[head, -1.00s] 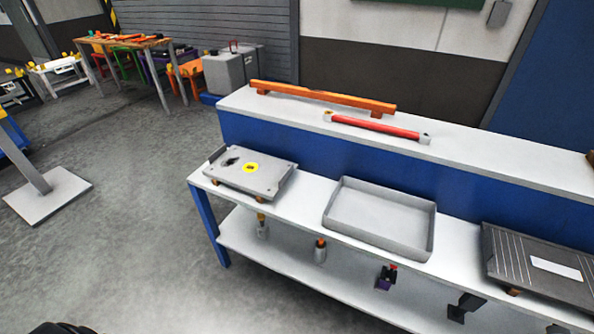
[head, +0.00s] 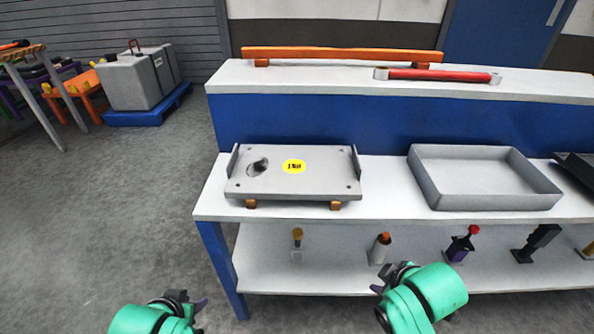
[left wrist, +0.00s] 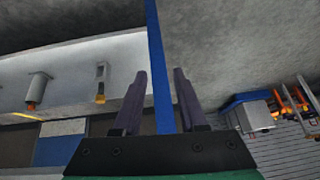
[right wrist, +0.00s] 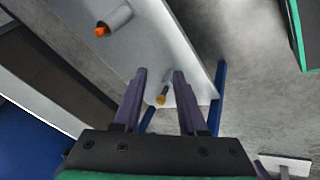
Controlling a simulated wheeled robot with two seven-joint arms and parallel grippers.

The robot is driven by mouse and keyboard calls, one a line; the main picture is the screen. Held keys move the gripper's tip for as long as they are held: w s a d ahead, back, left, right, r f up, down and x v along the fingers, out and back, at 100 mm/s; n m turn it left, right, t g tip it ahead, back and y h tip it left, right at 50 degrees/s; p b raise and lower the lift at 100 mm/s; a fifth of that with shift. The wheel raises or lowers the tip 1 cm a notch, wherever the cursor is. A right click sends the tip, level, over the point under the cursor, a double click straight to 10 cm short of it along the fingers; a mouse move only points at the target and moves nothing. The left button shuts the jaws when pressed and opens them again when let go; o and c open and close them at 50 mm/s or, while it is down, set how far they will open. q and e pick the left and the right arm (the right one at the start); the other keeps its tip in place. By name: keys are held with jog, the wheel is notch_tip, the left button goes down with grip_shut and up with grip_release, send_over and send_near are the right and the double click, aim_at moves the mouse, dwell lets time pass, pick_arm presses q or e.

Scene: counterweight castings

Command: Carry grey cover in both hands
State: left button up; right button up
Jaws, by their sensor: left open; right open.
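The grey cover (head: 325,170) is a flat plate with raised side flanges, a dark hole and a yellow label. It rests on small brown blocks at the left end of the bench's upper shelf. My left gripper (head: 196,304) is low in the head view, in front of the bench and left of the cover. Its open, empty fingers also show in the left wrist view (left wrist: 160,85). My right gripper (head: 380,288) is in front of the bench, below and right of the cover. It is open and empty in the right wrist view (right wrist: 160,82). Neither touches the cover.
A grey tray (head: 485,200) stands right of the cover on the white bench shelf (head: 385,205). A red bar (head: 440,75) and an orange bar (head: 340,52) lie on the back ledge. Several small tools stand on the lower shelf (head: 330,275).

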pick_arm(q)
jog(key=w+d+r+n+t, duration=0.1)
jog(key=w+d+r+t, duration=0.1)
jog(key=w+r+t, duration=0.55)
jog(key=t+h, duration=0.1)
jog(key=t, duration=0.3)
send_near(232, 170)
jog(key=s+r, duration=0.2)
jog(key=s, duration=0.2)
jog(key=shift+w+a+f+m, duration=0.1)
jog(key=shift+w+a+m, duration=0.05)
jog(key=shift+a+m, duration=0.25)
pick_arm(e)
jog(key=w+a+r+n+t, duration=0.1)
jog(key=w+r+n+t, duration=0.1)
jog(key=r+n, duration=0.5)
jog(key=w+a+r+n+t, duration=0.1)
jog(key=w+r+n+t, duration=0.2)
jog(key=n, duration=0.7)
jog(key=w+a+r+n+t+h, duration=0.1)
jog(key=w+a+r+n+t, duration=0.1)
jog(key=w+r+n, duration=0.3)
notch_tip(232, 170, up, 7)
jog(key=n, duration=0.4)
jog(key=shift+w, duration=0.15)
pick_arm(q)
jog(key=shift+w+d, duration=0.1)
pick_arm(e)
jog(key=shift+w, duration=0.1)
